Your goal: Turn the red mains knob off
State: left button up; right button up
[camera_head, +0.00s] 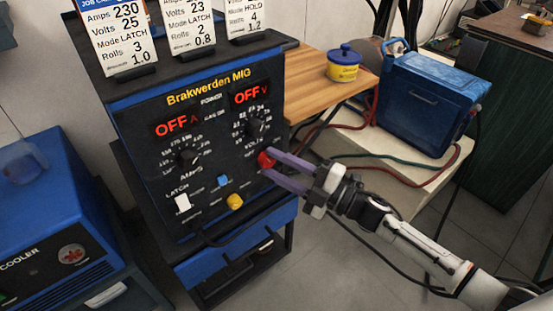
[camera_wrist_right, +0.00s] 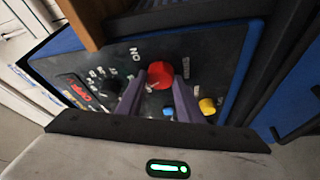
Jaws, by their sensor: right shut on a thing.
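The red mains knob (camera_head: 265,160) is on the lower right of the front panel of the Brakwerden MIG welder (camera_head: 150,165). Both displays on the panel read OFF. My right gripper (camera_head: 270,166) reaches in from the right, its purple fingers shut on the knob. In the right wrist view the red knob (camera_wrist_right: 160,74) sits between the two finger ends (camera_wrist_right: 163,80). The fingers hide part of the knob and its markings. My left gripper is in neither view.
A yellow knob (camera_head: 235,201), a blue button (camera_head: 222,181) and a white switch (camera_head: 182,203) are close below and left. A blue cooler unit (camera_head: 40,190) stands left. A blue case (camera_head: 425,105) and hoses lie right.

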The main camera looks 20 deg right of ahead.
pick_arm(q)
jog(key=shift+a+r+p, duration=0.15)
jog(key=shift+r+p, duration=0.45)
jog(key=shift+p, duration=0.55)
pick_arm(e)
jog(key=shift+r+n+g+h, duration=0.15)
jog(key=shift+n+g, duration=0.2)
jog(key=shift+n, duration=0.55)
jog(key=shift+n+g+h, duration=0.15)
jog(key=shift+n+g, duration=0.2)
jog(key=shift+n, duration=0.55)
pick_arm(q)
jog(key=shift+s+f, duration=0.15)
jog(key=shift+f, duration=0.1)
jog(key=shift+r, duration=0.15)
pick_arm(e)
jog(key=o, duration=1.1)
jog(key=shift+c, duration=0.2)
pick_arm(q)
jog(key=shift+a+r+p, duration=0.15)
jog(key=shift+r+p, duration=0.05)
jog(key=shift+p, duration=0.25)
pick_arm(e)
jog(key=v, duration=1)
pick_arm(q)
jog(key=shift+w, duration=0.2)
pick_arm(e)
jog(key=shift+s+d, duration=0.1)
jog(key=shift+s, duration=0.05)
